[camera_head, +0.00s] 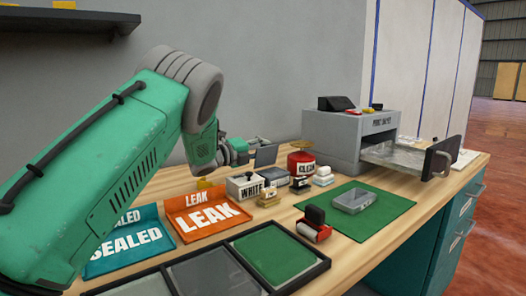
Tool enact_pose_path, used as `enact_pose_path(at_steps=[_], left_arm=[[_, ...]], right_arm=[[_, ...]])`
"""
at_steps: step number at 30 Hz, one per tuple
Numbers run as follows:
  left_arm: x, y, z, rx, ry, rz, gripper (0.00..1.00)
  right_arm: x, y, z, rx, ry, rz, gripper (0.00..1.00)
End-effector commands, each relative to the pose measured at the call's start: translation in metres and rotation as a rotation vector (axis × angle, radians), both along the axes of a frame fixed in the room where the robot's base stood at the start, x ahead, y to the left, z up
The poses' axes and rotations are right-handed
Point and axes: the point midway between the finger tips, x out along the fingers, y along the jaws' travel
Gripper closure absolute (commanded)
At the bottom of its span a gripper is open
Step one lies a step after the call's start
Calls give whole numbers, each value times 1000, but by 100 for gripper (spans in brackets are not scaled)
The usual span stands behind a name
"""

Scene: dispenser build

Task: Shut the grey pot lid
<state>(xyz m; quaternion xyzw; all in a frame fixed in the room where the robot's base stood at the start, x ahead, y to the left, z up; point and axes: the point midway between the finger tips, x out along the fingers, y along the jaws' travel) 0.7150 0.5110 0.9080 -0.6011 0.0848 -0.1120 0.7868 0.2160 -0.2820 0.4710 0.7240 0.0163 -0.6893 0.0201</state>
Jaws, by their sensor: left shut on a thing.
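The grey pot (277,178) stands on the wooden bench behind the white pot, which is labelled WHITE (247,187). Its lid (266,156) appears as a dark grey panel standing up, tilted open above the pot. My left gripper (254,145) is at the upper left edge of this lid and is shut on it. The fingertips are small and partly merge with the lid, so the exact contact is hard to see. My right gripper is not in view.
A grey machine (345,135) with its drawer (405,157) pulled out stands at the back. LEAK (205,215) and SEALED (125,245) trays lie left.

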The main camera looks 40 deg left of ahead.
Motion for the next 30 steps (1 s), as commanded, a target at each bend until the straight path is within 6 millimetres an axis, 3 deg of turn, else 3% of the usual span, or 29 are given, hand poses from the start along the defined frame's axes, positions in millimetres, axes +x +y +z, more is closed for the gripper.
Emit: enact_pose_path(at_steps=[1,17,18,20,30], left_arm=[[-2,1,-7,12,10,4,100],[-3,-1,-7,39,4,4,100],[-3,-1,-8,39,4,4,83],[-3,-1,-7,39,4,4,62],[-3,-2,-3,39,-5,2,62]], right_arm=[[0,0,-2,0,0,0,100],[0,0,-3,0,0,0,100],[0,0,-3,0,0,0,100],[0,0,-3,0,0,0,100],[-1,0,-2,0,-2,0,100]])
